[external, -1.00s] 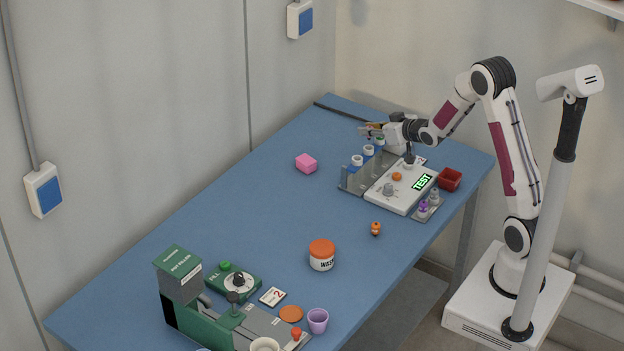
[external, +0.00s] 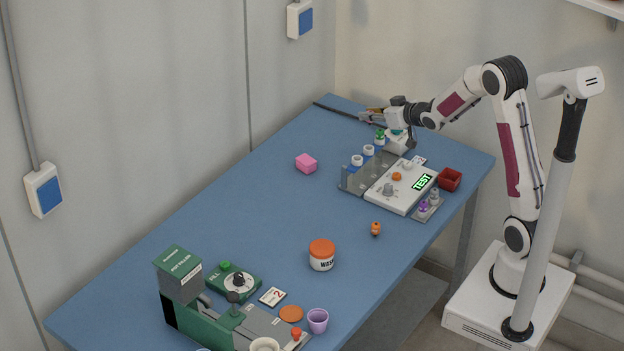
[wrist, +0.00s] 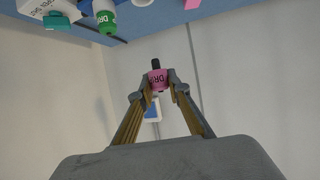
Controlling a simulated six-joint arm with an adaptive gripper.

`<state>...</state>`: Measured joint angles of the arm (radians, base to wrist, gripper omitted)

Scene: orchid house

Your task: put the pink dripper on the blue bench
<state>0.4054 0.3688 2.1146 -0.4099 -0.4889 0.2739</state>
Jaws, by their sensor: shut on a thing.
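The pink dripper (wrist: 158,82), with dark lettering and a black tip, is between my fingertips in the wrist view. My gripper (wrist: 158,90) is shut on it. In the external view my gripper (external: 366,116) is raised above the far end of the blue bench (external: 230,205), past the rack. The dripper is too small there to make out clearly. The bench surface also shows along the top of the wrist view (wrist: 165,15).
The bench's left middle is clear.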

